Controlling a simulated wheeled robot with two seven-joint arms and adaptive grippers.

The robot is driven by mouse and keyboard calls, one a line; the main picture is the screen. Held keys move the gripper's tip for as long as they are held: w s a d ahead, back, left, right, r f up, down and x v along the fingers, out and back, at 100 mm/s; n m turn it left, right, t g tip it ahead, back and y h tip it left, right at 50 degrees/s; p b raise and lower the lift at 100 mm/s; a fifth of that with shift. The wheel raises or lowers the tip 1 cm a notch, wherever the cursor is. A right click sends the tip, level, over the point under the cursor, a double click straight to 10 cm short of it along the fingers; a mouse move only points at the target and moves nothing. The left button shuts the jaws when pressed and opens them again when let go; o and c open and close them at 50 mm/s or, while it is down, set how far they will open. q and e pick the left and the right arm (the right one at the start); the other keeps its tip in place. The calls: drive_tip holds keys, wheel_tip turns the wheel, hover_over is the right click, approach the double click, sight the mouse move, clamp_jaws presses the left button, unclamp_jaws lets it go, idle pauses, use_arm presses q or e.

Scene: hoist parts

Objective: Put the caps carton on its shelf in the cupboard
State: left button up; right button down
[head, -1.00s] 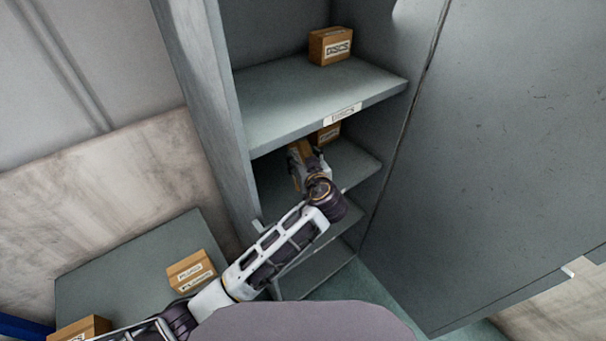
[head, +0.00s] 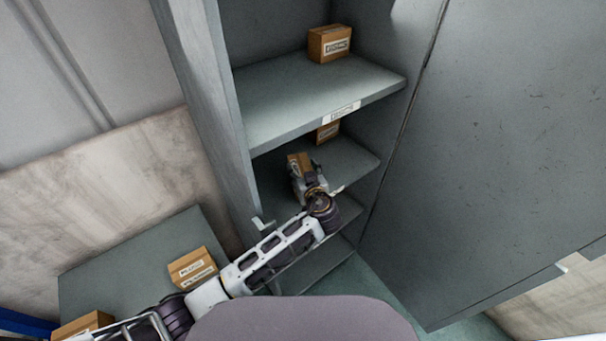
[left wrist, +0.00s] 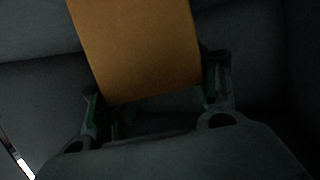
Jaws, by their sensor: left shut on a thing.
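A brown carton (head: 299,164) is between the fingers of my left gripper (head: 304,175), over the second shelf (head: 345,160) of the open cupboard. In the left wrist view the carton (left wrist: 140,50) fills the space between both fingers, and my left gripper (left wrist: 155,95) is shut on it. Its label does not show, so I cannot tell which carton it is. I cannot tell whether it touches the shelf. My right gripper is not in view.
Another carton (head: 327,132) stands further back on the same shelf. A labelled carton (head: 329,43) sits on the upper shelf (head: 310,95). Two cartons, one (head: 192,269) near the middle and one (head: 84,325) at the corner, are on a grey surface (head: 125,265) at left. The cupboard door (head: 490,150) is open at right.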

use_arm(q)
drive_tip(key=shift+f, duration=0.8)
drive_tip(key=shift+f, duration=0.15)
drive_tip(key=o, duration=1.4)
drive_tip(key=shift+o, duration=0.2)
drive_tip(key=shift+v, duration=0.9)
drive_tip(key=b+v, duration=0.2)
drive_tip(key=v, duration=0.8)
drive_tip(key=shift+s, duration=0.1)
